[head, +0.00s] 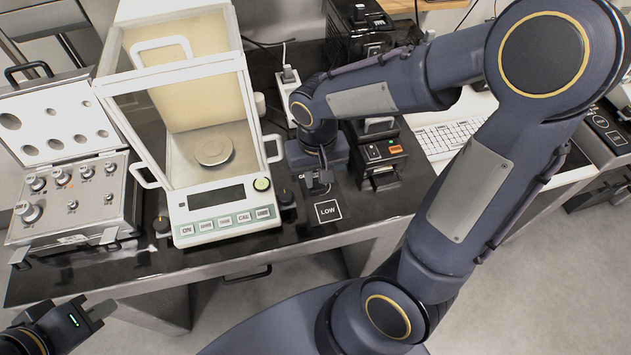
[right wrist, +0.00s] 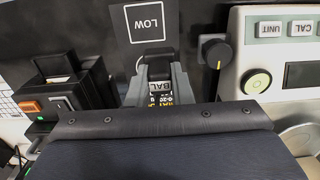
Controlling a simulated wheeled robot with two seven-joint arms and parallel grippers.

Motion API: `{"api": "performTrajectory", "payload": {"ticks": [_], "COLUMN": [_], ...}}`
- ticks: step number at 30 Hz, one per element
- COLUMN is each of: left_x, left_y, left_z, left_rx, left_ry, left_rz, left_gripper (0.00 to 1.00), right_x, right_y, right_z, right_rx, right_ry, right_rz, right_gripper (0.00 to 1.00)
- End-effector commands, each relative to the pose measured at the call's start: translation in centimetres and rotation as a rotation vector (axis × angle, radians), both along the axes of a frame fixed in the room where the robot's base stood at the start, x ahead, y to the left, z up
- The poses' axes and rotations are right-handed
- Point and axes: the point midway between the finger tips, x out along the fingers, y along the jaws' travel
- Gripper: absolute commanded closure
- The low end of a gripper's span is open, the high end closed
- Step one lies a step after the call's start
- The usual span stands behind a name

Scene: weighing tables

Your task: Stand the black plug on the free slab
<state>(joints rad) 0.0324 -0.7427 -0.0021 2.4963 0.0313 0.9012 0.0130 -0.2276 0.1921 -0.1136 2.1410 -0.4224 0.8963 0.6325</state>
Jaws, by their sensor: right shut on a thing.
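My right gripper (head: 322,183) is shut on a small dark thing, which I take to be the black plug (right wrist: 153,67). A black slab with a white-framed "LOW" label (head: 328,211) lies bare just in front of the gripper; the label also shows in the right wrist view (right wrist: 145,23). A second slab is mostly hidden under the gripper. My left gripper (head: 92,308) is empty and looks open, off the table's front edge.
A glass-sided balance (head: 222,212) stands left of my right gripper, with a black knob (head: 287,198) close by. A black device with an orange switch (head: 383,150) stands to the right. An open weight case (head: 75,195) is at the far left.

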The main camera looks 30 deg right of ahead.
Motion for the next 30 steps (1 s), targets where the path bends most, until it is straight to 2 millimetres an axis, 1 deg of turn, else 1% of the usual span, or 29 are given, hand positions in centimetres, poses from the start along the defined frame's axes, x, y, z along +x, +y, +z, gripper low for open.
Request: {"api": "performTrajectory", "payload": {"ticks": [4,6,9,12,20,24,25,29,30], "left_x": [0.0,0.0,0.0,0.0,0.0,0.0,0.0,0.0,0.0], "left_y": [0.0,0.0,0.0,0.0,0.0,0.0,0.0,0.0,0.0], "left_z": [-0.1,-0.1,0.0,0.0,-0.1,-0.6,-0.4,-0.4,-0.4], "left_rx": [0.0,0.0,0.0,0.0,0.0,0.0,0.0,0.0,0.0], "left_ry": [0.0,0.0,0.0,0.0,0.0,0.0,0.0,0.0,0.0], "left_rz": [0.0,0.0,0.0,0.0,0.0,0.0,0.0,0.0,0.0], "left_gripper": [1.0,1.0,1.0,1.0,1.0,1.0,1.0,1.0,1.0], "right_x": [0.7,1.0,0.9,0.9,1.0,1.0,1.0,1.0,1.0], "right_y": [-0.2,-0.2,-0.2,-0.2,-0.2,-0.2,-0.2,-0.2,-0.2], "right_z": [-0.9,-1.8,-3.3,-4.1,-4.3,-4.8,-4.6,-4.6,-4.6], "right_rx": [-0.001,-0.002,-0.002,-0.001,0.0,0.0,0.0,0.0,0.0], "right_ry": [0.002,0.005,0.005,0.002,-0.001,-0.001,-0.001,0.0,0.0], "right_rz": [0.0,0.001,0.002,0.0,0.0,0.0,0.0,0.0,0.0], "right_gripper": [1.0,1.0,1.0,1.0,1.0,1.0,0.78,0.61,0.59]}}
